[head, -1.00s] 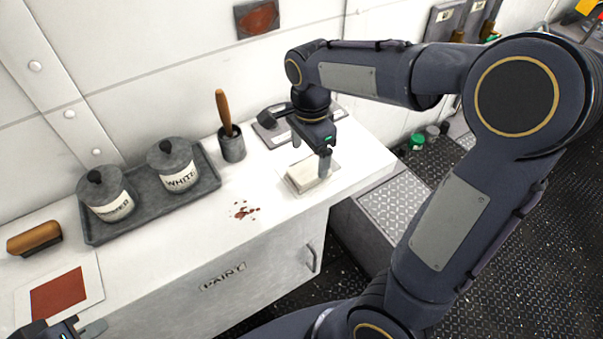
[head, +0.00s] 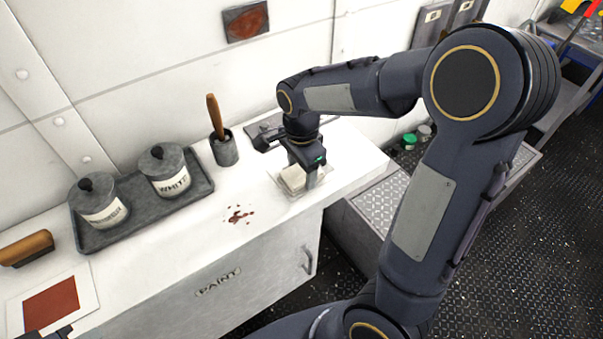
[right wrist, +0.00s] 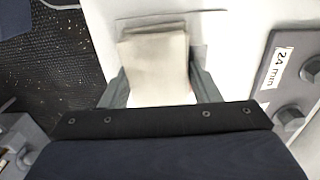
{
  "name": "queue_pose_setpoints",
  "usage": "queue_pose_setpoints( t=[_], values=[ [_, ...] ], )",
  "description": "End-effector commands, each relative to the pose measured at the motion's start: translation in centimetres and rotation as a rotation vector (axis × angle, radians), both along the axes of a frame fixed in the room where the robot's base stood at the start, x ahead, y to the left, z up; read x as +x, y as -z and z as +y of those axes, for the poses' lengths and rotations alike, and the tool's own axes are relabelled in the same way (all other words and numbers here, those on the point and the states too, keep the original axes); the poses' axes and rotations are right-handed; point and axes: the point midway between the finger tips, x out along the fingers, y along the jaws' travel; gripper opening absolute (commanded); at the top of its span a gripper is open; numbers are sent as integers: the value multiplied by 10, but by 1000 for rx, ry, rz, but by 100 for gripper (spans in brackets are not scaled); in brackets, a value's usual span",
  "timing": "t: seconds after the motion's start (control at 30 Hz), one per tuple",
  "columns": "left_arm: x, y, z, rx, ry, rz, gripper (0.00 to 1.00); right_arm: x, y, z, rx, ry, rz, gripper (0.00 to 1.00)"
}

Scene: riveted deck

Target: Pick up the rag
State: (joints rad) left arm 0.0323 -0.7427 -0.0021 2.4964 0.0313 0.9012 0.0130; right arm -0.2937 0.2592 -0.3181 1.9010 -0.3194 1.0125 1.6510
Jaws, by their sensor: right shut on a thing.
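The rag (head: 292,178) is a folded cream cloth on a thin pale tray (head: 322,178) near the counter's right end. My right gripper (head: 303,182) is lowered over it and shut on it. In the right wrist view the rag (right wrist: 155,62) lies between the two grey fingers, with its folded layers at the far end. The gripper hides part of the rag in the head view. Only a small part of my left gripper (head: 58,334) shows at the bottom left edge, away from the rag; its fingers cannot be made out.
A dark red spatter (head: 238,214) marks the white counter left of the rag. A grey tray (head: 150,220) holds two lidded pots. A cup (head: 225,150) with a wooden-handled tool stands behind. A brush (head: 26,248) and a red-brown swatch (head: 52,305) lie at left.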

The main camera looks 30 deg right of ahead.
Motion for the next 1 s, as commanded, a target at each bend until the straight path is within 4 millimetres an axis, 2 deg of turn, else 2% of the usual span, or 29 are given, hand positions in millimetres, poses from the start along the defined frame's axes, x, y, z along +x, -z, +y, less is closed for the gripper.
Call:
queue_pose_setpoints(
  t=[0.33, 0.47, 0.57, 0.87, 1.0],
  values=[
    [0, 0, 0, 0, 0, 0, 0, 0, -4, 0, 0, 0, -2, 34],
    [0, -2, 0, 0, 0, 0, 0, 1, -15, 0, 0, 0, -4, 34],
    [0, -3, 0, 0, 0, 0, 0, 1, -30, 0, 0, 0, -6, 34],
    [0, -4, 0, 0, 0, 0, 0, -45, -95, 26, 3, -5, -9, 34],
    [0, 0, 0, 0, 0, 0, 0, -77, -108, 44, 1, -6, -6, 34]
  ],
)
